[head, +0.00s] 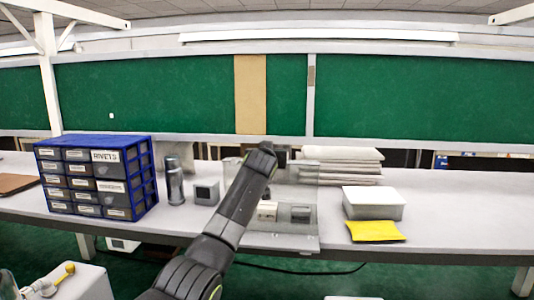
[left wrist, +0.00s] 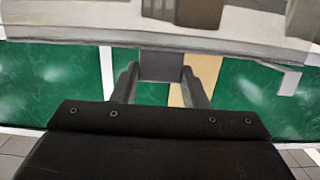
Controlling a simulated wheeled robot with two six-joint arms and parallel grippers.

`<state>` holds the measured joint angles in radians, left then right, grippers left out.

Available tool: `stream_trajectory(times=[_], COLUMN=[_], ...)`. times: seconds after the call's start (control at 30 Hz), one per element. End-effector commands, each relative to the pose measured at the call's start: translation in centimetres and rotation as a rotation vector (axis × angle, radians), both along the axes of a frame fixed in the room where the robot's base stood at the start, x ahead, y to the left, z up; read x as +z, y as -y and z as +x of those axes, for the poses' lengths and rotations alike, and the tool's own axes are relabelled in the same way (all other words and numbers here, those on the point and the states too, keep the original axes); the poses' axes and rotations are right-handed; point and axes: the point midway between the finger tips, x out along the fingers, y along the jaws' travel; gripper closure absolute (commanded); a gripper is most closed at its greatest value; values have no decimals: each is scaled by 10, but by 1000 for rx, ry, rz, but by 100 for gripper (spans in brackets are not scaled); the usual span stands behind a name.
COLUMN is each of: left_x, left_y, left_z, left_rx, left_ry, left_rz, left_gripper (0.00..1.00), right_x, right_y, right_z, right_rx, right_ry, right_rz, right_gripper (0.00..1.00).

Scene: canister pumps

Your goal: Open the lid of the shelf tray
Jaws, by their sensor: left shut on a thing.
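A clear-walled tray (head: 312,243) stands on the bench in the middle of the head view, with a beige block (head: 267,211) and a grey block (head: 300,214) in it. A see-through panel, apparently its lid (head: 303,172), rises at its back. My left arm crosses in front and hides part of the tray. My left gripper (head: 266,149) is at the panel's upper left. In the left wrist view its fingers are shut on a grey tab (left wrist: 160,66), seemingly the lid's handle, beside a long pale edge (left wrist: 160,40). My right gripper is not in view.
A blue drawer cabinet (head: 148,150), a grey cylinder (head: 175,182) and a small dark-faced box (head: 207,192) stand left of the tray. To the right are a white box (head: 373,204), a yellow packet (head: 375,231) and stacked pale sheets (head: 341,164). The bench's right end (head: 465,215) is clear.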

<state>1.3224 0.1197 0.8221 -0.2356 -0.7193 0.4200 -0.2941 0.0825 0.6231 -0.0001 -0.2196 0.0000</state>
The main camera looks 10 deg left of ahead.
Motion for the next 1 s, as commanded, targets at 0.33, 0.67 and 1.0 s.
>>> stream_trajectory(times=[0.33, 0.67, 1.0], left_x=[11, 4, 2], left_y=[0, 0, 1], left_z=[-1, 0, -15], left_rx=[-1, -1, 0], left_ry=[22, 9, 9], left_rz=[5, 2, 2], left_gripper=[50, 38, 38], right_x=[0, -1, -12], right_y=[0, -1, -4], right_z=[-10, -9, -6], right_rx=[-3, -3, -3], right_ry=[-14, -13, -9], right_rz=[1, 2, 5], right_gripper=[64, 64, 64])
